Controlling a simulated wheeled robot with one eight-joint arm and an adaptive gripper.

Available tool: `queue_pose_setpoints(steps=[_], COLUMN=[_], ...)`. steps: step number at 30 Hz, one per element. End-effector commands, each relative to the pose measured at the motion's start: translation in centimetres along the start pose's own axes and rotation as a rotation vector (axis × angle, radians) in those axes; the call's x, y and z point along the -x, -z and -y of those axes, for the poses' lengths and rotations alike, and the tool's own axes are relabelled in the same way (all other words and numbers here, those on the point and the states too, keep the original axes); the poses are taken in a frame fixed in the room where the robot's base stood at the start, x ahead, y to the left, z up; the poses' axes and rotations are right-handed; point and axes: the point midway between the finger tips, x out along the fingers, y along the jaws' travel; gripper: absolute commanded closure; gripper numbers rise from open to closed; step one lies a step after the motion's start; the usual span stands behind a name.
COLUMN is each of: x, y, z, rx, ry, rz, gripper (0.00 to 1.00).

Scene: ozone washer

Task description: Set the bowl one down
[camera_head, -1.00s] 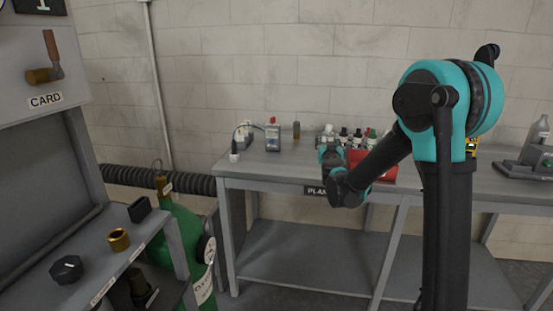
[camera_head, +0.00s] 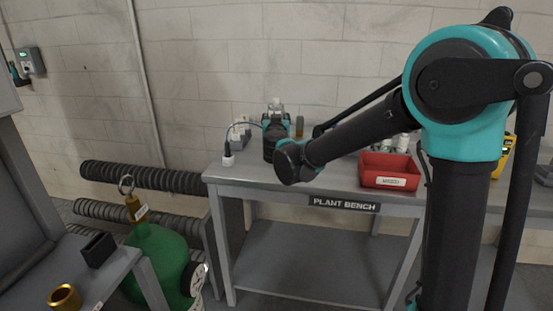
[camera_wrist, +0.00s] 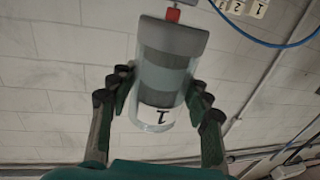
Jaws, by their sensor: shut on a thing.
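My gripper (camera_wrist: 158,100) is shut on bowl one (camera_wrist: 151,119), a clear, see-through cup with a white label marked 1. The fingers press its two sides in the wrist view. A grey band and a small red part show at its upper end; I cannot tell whether they belong to the bowl or to something behind. In the head view my gripper (camera_head: 276,124) is at the left part of the plant bench (camera_head: 262,183), with a clear tip of the bowl (camera_head: 277,104) above the fingers. Whether the bowl touches anything is hidden by my wrist.
A red bin (camera_head: 390,171) stands on the bench to the right of my wrist. A green cylinder (camera_head: 160,260) stands on the floor at left.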

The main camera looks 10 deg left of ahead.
Motion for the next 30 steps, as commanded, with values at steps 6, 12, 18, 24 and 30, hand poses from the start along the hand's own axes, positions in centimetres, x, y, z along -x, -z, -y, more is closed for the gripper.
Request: queue_pose_setpoints(steps=[6, 12, 18, 24, 30], x=[-0.1, -0.1, -0.1, -0.1, -0.1], y=[-5.5, -9.9, -11.7, -13.1, -15.5], z=[0.0, 0.0, 0.0, 0.0, 0.0], rx=[0.000, 0.000, 0.000, 0.000, 0.000], ry=[0.000, 0.000, 0.000, 0.000, 0.000], rz=[0.000, 0.000, 0.000, 0.000, 0.000], gripper=[0.88, 0.88, 0.88, 0.88, 0.88])
